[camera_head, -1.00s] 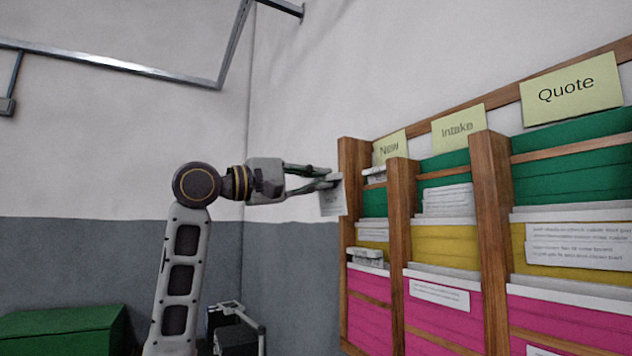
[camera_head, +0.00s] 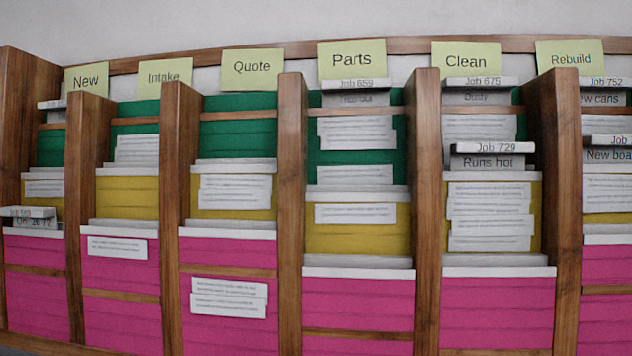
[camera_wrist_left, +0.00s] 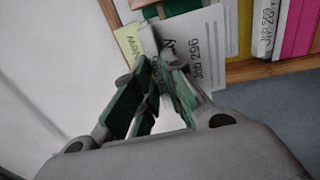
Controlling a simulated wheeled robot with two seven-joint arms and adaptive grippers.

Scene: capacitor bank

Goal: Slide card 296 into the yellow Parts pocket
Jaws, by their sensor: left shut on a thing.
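The yellow Parts pocket (camera_head: 356,240) is in the middle of the head view, under the Parts label (camera_head: 352,59), between the green and pink pockets. A pale slip (camera_head: 355,213) lies across its front below its white lip. In the left wrist view my left gripper (camera_wrist_left: 162,62) is shut on card 296 (camera_wrist_left: 212,36), a white card printed "Job 296". The fingers cover part of its text. The card is close to the New label (camera_wrist_left: 128,42) in that view. Neither gripper shows in the head view now.
Wooden dividers (camera_head: 292,200) and (camera_head: 427,200) bound the Parts column. Above, the green Parts pocket (camera_head: 330,157) holds a Job 659 card (camera_head: 356,86). Job 729 (camera_head: 493,150) sticks out in the Clean column. In the wrist view, a wooden rail (camera_wrist_left: 262,70) crosses the upper right.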

